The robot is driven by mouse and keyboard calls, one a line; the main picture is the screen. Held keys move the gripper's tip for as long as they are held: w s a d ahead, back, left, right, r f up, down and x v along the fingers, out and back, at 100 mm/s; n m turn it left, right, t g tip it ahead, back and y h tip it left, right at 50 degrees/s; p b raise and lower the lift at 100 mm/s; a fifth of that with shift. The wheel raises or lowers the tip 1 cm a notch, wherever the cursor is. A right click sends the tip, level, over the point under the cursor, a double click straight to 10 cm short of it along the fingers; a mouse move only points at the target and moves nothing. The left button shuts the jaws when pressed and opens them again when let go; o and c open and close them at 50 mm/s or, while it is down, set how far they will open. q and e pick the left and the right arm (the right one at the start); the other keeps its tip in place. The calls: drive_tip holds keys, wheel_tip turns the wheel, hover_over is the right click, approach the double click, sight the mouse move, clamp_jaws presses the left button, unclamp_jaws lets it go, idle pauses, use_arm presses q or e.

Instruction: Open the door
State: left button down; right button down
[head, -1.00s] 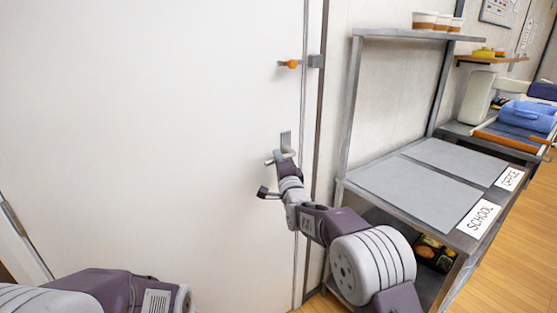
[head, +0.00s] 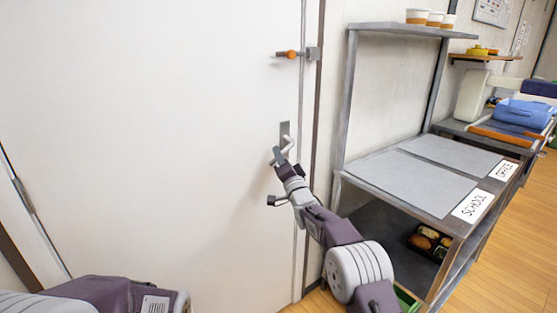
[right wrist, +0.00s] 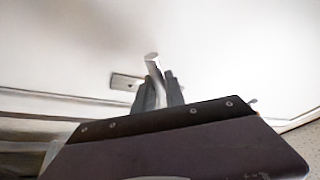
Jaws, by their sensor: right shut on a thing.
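The white door (head: 150,120) fills the left of the head view and looks flush with its frame. Its metal lever handle (head: 289,146) sits on a small plate near the door's right edge, tilted down to the left. My right gripper (head: 276,178) is at the lever, shut on it. In the right wrist view the lever's end (right wrist: 152,63) sticks out between the dark fingers (right wrist: 158,92). Above, a latch with an orange knob (head: 289,54) lies at the door's edge; whether it is engaged, I cannot tell. My left gripper is out of view.
A metal shelf unit (head: 352,105) stands right of the door frame, close to my right arm. It holds grey mats, SCHOOL (head: 472,206) and OFFICE (head: 503,170) labels, and a bento tray (head: 430,241) below. Wooden floor is free at the right.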

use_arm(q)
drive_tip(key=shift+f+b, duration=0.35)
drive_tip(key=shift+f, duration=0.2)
use_arm(e)
drive_tip(key=shift+w+d+f+n+y, duration=0.15)
drive_tip(key=shift+f+n+y, duration=0.15)
drive_tip(key=shift+n, duration=0.3)
drive_tip(key=shift+d+f+n+y, duration=0.15)
drive_tip(key=shift+n+y, duration=0.15)
drive_tip(key=shift+n, duration=0.3)
